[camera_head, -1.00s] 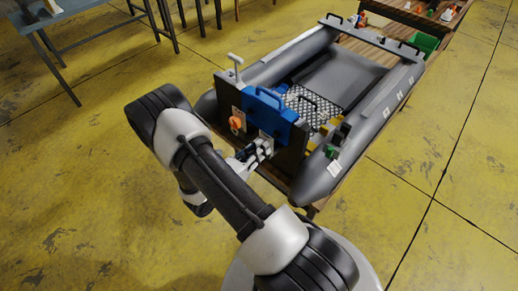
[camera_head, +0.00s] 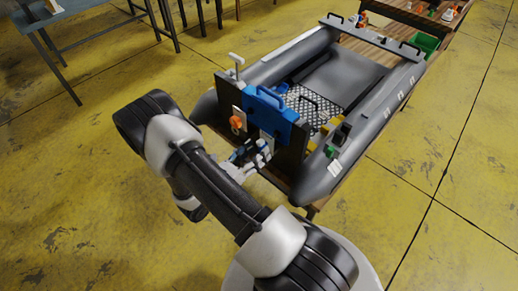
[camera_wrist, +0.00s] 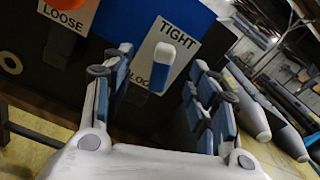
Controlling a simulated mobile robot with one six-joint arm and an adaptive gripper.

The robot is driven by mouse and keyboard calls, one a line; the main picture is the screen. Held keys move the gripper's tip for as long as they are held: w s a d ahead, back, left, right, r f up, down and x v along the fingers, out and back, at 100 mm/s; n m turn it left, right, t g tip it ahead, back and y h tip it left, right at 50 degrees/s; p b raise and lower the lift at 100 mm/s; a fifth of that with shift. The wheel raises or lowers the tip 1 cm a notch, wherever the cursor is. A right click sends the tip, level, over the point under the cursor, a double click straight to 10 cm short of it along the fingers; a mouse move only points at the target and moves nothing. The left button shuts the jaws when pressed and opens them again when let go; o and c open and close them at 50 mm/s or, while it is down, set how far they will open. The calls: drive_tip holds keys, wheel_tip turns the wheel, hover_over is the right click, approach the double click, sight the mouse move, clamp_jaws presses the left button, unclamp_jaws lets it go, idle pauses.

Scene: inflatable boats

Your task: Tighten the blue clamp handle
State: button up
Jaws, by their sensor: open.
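In the head view my gripper (camera_head: 257,153) is at the boat's dark end board (camera_head: 290,146), below a blue bracket (camera_head: 268,106). The fingers and arm hide much of the handle there.
An orange knob (camera_head: 236,123) sits to the left on the board; a LOOSE label (camera_wrist: 66,14) shows in the wrist view. The grey inflatable boat (camera_head: 343,150) lies on a wooden stand behind the board. Yellow floor (camera_head: 70,200) is clear to the left.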

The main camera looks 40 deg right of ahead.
drive_tip(key=a, duration=0.5)
drive_tip(key=shift+s+a, duration=0.25)
drive_tip(key=shift+a, duration=0.15)
drive_tip(key=s+a+r+m+g+y, duration=0.1)
drive_tip(key=s+r+m+g+y, duration=0.25)
drive_tip(key=r+m, duration=0.4)
drive_tip(key=s+a+r+m+g+y, duration=0.1)
drive_tip(key=s+r+m+g+y, duration=0.2)
drive_tip(key=s+r+m+y, duration=0.4)
drive_tip(key=s+a+r+m+t+y, duration=0.3)
drive_tip(key=a+r+m+t+y, duration=0.4)
drive_tip(key=a+r, duration=0.5)
drive_tip(key=shift+s+a+m+t, duration=0.25)
drive_tip(key=shift+a+m+t, duration=0.4)
drive_tip(key=shift+t, duration=0.7)
drive_tip(key=shift+a+y, duration=0.1)
drive_tip(key=shift+y, duration=0.15)
drive_tip(key=shift+c, duration=0.3)
